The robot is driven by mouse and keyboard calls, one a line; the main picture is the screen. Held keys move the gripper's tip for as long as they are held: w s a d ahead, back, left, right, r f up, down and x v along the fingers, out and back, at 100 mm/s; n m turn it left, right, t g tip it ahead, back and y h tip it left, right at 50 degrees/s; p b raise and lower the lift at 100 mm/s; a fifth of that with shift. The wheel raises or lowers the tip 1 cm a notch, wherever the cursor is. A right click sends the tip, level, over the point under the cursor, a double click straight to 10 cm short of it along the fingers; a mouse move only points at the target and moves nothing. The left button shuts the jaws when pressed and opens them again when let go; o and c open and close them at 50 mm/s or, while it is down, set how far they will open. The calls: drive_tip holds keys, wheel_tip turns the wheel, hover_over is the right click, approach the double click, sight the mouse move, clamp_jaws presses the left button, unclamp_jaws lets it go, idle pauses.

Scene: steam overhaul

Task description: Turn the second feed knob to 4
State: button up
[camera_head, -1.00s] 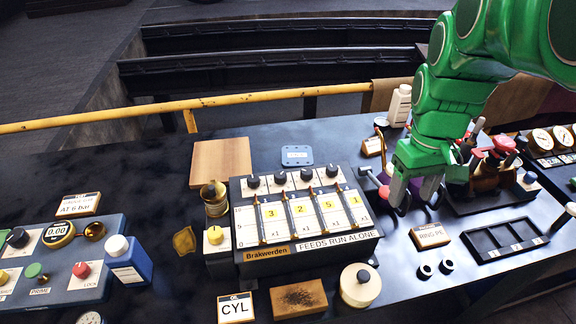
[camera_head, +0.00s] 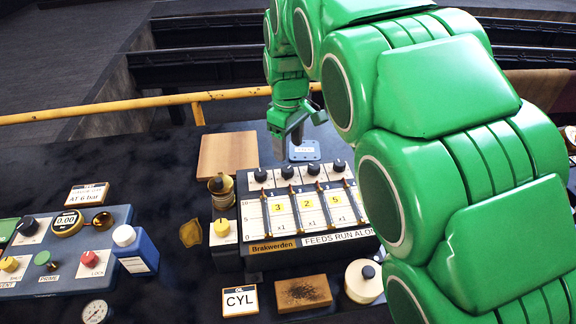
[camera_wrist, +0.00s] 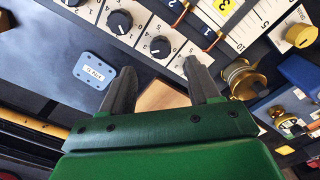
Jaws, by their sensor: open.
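The feed panel (camera_head: 318,239) has a back row of black knobs. The second feed knob (camera_head: 287,171) is upright, and the yellow window (camera_head: 307,201) in its column reads 2. The first window reads 3 and the third 5; the fourth is hidden by my arm. My gripper (camera_head: 291,143) is open and empty, behind and above the knob row, apart from it. In the wrist view my fingers (camera_wrist: 160,88) point towards the knobs. The knob just beyond them appears to be the second one (camera_wrist: 160,46); the first seems hidden behind the right finger. The pointer direction is too small to read.
A wooden board (camera_head: 228,155) and a blue plate (camera_head: 304,151) lie behind the panel. A brass cup (camera_head: 221,192) and a yellow knob (camera_head: 222,229) stand at its left. A blue control box (camera_head: 72,250) is further left. My arm covers the right side.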

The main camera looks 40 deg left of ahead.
sight(287, 169)
drive_tip(key=shift+a+f, duration=0.1)
drive_tip(key=shift+f, duration=3.8)
drive_tip(key=shift+c, duration=0.2)
drive_tip(key=c, duration=1)
drive_tip(key=shift+m, duration=0.3)
drive_tip(key=m, duration=0.8)
drive_tip(key=shift+m, duration=0.4)
drive_tip(key=shift+s, duration=0.1)
